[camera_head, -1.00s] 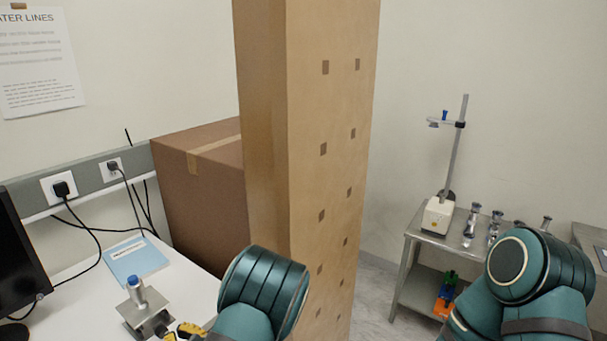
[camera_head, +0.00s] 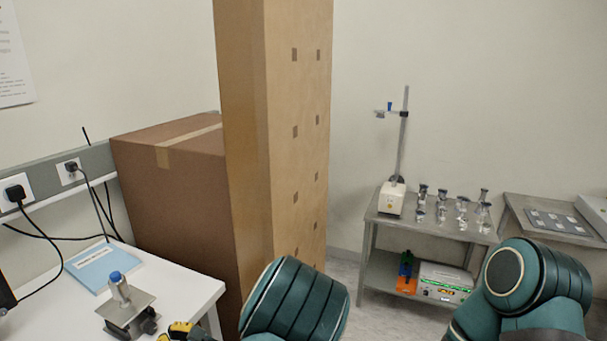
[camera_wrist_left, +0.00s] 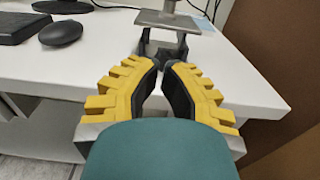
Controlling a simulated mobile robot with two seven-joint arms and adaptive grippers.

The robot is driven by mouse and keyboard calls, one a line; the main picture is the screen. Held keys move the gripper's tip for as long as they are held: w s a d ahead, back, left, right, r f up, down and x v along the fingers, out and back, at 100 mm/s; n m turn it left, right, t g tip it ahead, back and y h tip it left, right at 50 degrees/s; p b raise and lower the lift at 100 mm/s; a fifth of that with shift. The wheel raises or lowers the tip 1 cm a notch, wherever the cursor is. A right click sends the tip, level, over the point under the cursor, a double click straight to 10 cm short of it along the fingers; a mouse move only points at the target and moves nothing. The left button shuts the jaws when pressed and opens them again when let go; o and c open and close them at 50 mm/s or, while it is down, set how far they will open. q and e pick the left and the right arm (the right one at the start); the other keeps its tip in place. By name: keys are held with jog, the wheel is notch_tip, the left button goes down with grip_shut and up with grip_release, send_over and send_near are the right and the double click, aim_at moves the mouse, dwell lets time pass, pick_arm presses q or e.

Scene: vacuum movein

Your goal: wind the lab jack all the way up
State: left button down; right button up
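The lab jack (camera_head: 128,315) stands on the white table at the lower left of the head view. Its metal top plate carries a small metal cylinder with a blue cap (camera_head: 116,277). The wrist view shows the jack's plate (camera_wrist_left: 172,20) above a dark frame at the table edge. My left gripper (camera_wrist_left: 162,64) has yellow fingers whose tips converge at the jack's near side, where the knob is hard to make out. I cannot tell whether they hold it. The left gripper (camera_head: 178,331) also shows partly in the head view. My right gripper is out of view; only its arm shows.
A tall cardboard box (camera_head: 285,130) and a brown box (camera_head: 180,190) stand behind and right of the table (camera_head: 190,290). A blue booklet (camera_head: 103,268) lies behind the jack. A mouse (camera_wrist_left: 61,33) lies left of it. A metal cart (camera_head: 375,230) holds glassware.

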aim_at(152, 324)
pick_arm(q)
jog(key=b+x, duration=0.1)
jog(key=x, duration=0.4)
jog(key=shift+a, duration=0.15)
jog(key=shift+w+a, duration=0.35)
jog(key=shift+a, duration=0.4)
jog(key=shift+w+p, duration=0.1)
jog(key=shift+p, duration=0.35)
dwell(0.3)
jog(key=shift+w+p, duration=0.2)
jog(key=shift+p, duration=0.15)
jog(key=shift+d, duration=0.2)
